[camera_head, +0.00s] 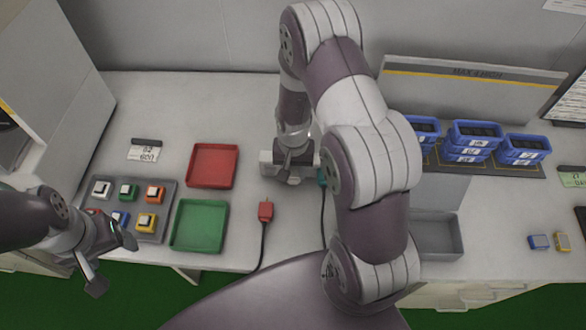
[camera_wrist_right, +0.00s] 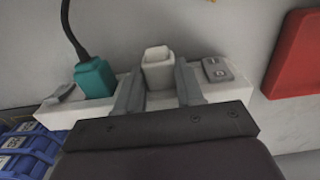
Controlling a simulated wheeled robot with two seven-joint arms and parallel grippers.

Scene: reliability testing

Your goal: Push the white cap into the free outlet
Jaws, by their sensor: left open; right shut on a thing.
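The white cap (camera_wrist_right: 157,70) is between the two fingers of my right gripper (camera_wrist_right: 160,85), which is shut on it. The cap is at the white power strip (camera_wrist_right: 60,116); I cannot tell how far it sits in an outlet, as the fingers hide its base. A teal plug (camera_wrist_right: 95,78) with a black cable sits in the strip beside it. In the head view my right gripper (camera_head: 291,172) is over the strip (camera_head: 266,163) and hides most of it. My left gripper (camera_head: 111,262) is open and empty near the table's front edge.
A red plug (camera_head: 265,211) lies on the table in front of the strip. A red tray (camera_head: 212,166) and a green tray (camera_head: 200,226) are to its left, beside a button panel (camera_head: 166,190). Blue bins (camera_head: 474,133) and a grey tray (camera_head: 437,235) are at right.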

